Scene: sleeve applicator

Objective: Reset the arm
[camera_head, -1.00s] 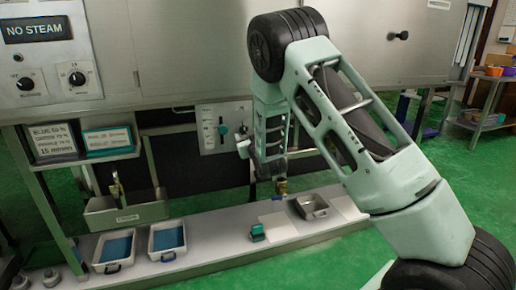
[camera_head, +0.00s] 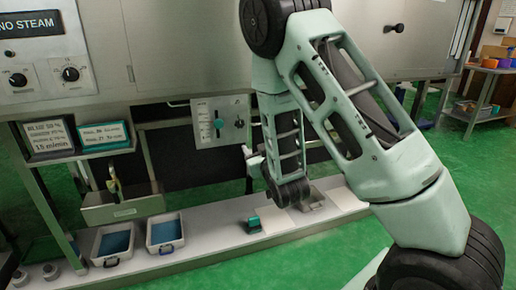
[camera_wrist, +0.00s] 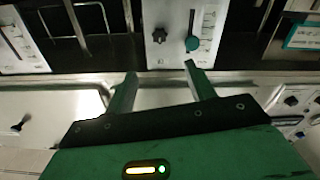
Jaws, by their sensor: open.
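My arm fills the right half of the head view, raised and bent, with its forearm hanging down in front of the machine. My gripper (camera_wrist: 162,86) shows in the wrist view with its two fingers apart and nothing between them. Beyond the fingertips is a grey control panel (camera_wrist: 175,15) with a black knob (camera_wrist: 159,35) and a teal lever knob (camera_wrist: 192,43). The fingers look apart from these. The head view shows this panel (camera_head: 205,122) left of my forearm. The gripper's fingers cannot be made out in the head view.
A white ledge (camera_head: 200,236) below bears two trays with blue contents (camera_head: 113,243), a teal item (camera_head: 253,224) and a steel container (camera_head: 312,199), partly behind my arm. Two sign boards (camera_head: 105,136) stand at left. Green floor (camera_head: 330,245) is open in front.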

